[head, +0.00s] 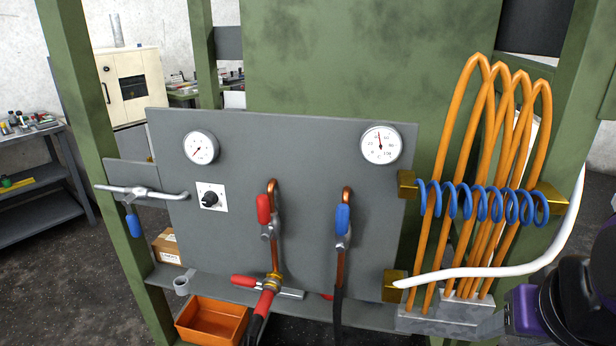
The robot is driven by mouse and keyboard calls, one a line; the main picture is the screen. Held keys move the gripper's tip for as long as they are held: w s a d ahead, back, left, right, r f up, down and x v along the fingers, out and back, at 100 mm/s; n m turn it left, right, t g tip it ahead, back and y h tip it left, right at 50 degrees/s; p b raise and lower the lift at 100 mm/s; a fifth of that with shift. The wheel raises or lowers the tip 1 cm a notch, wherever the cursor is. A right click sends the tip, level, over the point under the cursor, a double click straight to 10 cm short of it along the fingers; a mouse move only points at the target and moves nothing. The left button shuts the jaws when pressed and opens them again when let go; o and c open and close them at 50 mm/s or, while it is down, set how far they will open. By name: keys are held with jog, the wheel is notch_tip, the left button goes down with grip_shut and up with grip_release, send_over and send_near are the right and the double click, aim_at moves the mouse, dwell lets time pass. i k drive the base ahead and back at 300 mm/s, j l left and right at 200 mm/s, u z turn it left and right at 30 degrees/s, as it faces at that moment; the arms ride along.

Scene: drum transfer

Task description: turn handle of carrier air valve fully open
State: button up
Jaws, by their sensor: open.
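No label naming the carrier air valve is legible, so I cannot tell which valve it is. On the grey panel, a red valve handle (264,208) and a blue valve handle (343,219) stand roughly upright along two copper pipes. A red lever (245,281) lies roughly level at the brass valve (271,284) below the left copper pipe. At far left, another blue handle (133,225) hangs down from a grey pipe (150,193). My gripper is not in view; only a purple and black part of my arm shows at the lower right, apart from the valves.
The panel (240,150) carries two round gauges, left (201,147) and right (381,144), and a black knob (210,199). Orange tubes (480,130), a blue coil (480,202) and a white hose (500,267) crowd the right side. An orange bin (212,318) sits below.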

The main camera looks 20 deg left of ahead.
aim_at(133, 222)
jog(key=i+u, duration=0.1)
jog(key=u, duration=0.7)
jog(key=i+j+u, duration=0.1)
jog(key=j+u, duration=0.25)
jog(key=i+j+u, duration=0.1)
jog(key=u, duration=0.2)
jog(key=i+j+u, duration=0.1)
jog(key=j+u, duration=0.25)
jog(key=i+j+u, duration=0.2)
jog(key=i, duration=0.5)
